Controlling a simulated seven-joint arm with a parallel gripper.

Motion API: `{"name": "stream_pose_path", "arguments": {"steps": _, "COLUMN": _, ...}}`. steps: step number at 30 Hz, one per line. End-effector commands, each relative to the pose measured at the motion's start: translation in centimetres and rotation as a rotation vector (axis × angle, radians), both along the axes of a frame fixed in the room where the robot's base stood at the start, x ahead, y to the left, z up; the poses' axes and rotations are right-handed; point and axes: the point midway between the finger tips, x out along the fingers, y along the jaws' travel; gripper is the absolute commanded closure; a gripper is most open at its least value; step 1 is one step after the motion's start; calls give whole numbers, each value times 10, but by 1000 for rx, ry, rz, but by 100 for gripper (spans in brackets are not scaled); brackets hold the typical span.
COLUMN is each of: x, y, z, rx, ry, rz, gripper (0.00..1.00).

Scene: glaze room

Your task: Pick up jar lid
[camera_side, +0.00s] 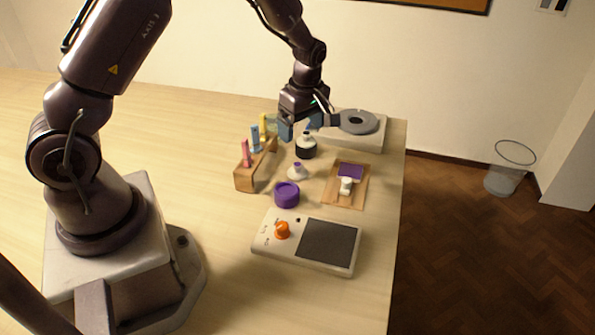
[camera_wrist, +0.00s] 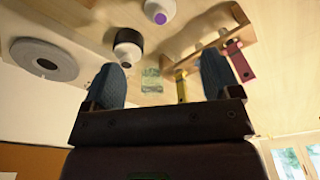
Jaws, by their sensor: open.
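A squat purple round piece (camera_side: 286,194), which looks like the jar lid, lies on the table in the side view, between the wooden rack and the control box. I cannot make it out in the wrist view. My gripper (camera_side: 300,127) is above the far part of the table, behind the purple piece and well apart from it. In the wrist view my gripper (camera_wrist: 160,75) has its two blue fingers spread, with nothing held between them. A small pale greenish patch (camera_wrist: 151,80) shows beyond the gap between the fingers; I cannot tell what it is.
A black-and-white bottle (camera_side: 306,146) and a small white bottle with purple top (camera_side: 297,172) stand nearby. A rack (camera_side: 245,178) holds coloured sticks. A grey ring (camera_side: 373,124) sits on a pale box. A board (camera_side: 334,197) and control box (camera_side: 262,252) lie nearer.

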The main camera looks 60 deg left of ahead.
Motion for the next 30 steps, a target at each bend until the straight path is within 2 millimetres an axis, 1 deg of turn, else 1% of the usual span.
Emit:
{"name": "stream_pose_path", "arguments": {"steps": 6, "x": -3, "y": 5, "z": -41, "rx": -3, "ry": 8, "rz": 3, "gripper": 17}}
{"name": "stream_pose_path", "arguments": {"steps": 9, "x": -3, "y": 6, "z": -57, "rx": -2, "ry": 7, "rz": 1, "gripper": 17}}
{"name": "stream_pose_path", "arguments": {"steps": 12, "x": -3, "y": 8, "z": -67, "rx": -2, "ry": 5, "rz": 1, "gripper": 17}}
{"name": "stream_pose_path", "arguments": {"steps": 17, "x": -3, "y": 8, "z": -77, "rx": -2, "ry": 4, "rz": -1, "gripper": 17}}
{"name": "stream_pose_path", "arguments": {"steps": 21, "x": -4, "y": 10, "z": -99, "rx": -3, "ry": 8, "rz": 1, "gripper": 17}}
{"name": "stream_pose_path", "arguments": {"steps": 25, "x": -3, "y": 12, "z": -116, "rx": -2, "ry": 6, "rz": -1, "gripper": 17}}
{"name": "stream_pose_path", "arguments": {"steps": 27, "x": -3, "y": 13, "z": -121, "rx": -2, "ry": 5, "rz": -1, "gripper": 17}}
{"name": "stream_pose_path", "arguments": {"steps": 30, "x": -3, "y": 13, "z": -123, "rx": -1, "ry": 2, "rz": -1, "gripper": 17}}
